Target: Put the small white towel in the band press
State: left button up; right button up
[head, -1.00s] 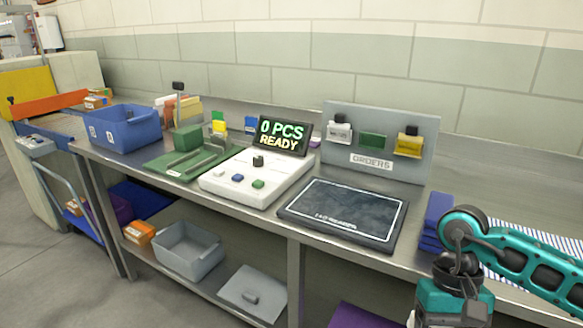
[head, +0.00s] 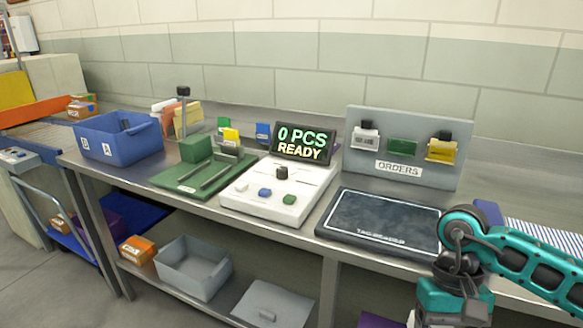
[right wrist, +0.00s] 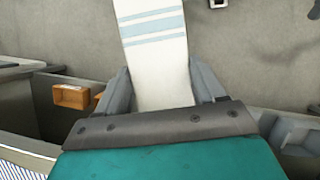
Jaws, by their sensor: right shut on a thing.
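The small white towel (right wrist: 153,48) has pale blue stripes and shows in the right wrist view. My right gripper (right wrist: 161,82) is shut on it, and the towel reaches out past the fingertips. The towel's far end is cut off by the frame's top edge. A green fixture (head: 176,182) with a green block and two rails stands on the bench in the head view; it may be the band press. My right arm shows at the lower right of the head view, well apart from it. My left gripper is not in view.
A white button console (head: 263,208) with a "0 PCS READY" display (head: 304,144) stands right of the green fixture. A dark flat pad (head: 385,215) and an orders board (head: 405,180) are farther right. A blue bin (head: 118,148) stands left. A grey bin (head: 193,275) sits on the lower shelf.

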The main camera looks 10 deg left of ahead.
aim_at(209, 174)
jog(key=i+j+z, duration=0.3)
jog(key=j, duration=1.25)
jog(key=j+z, duration=0.25)
jog(key=j, duration=1.3)
jog(key=i+j, duration=0.1)
jog(key=j, duration=0.4)
jog(key=i+j+z, duration=0.15)
jog(key=j, duration=0.85)
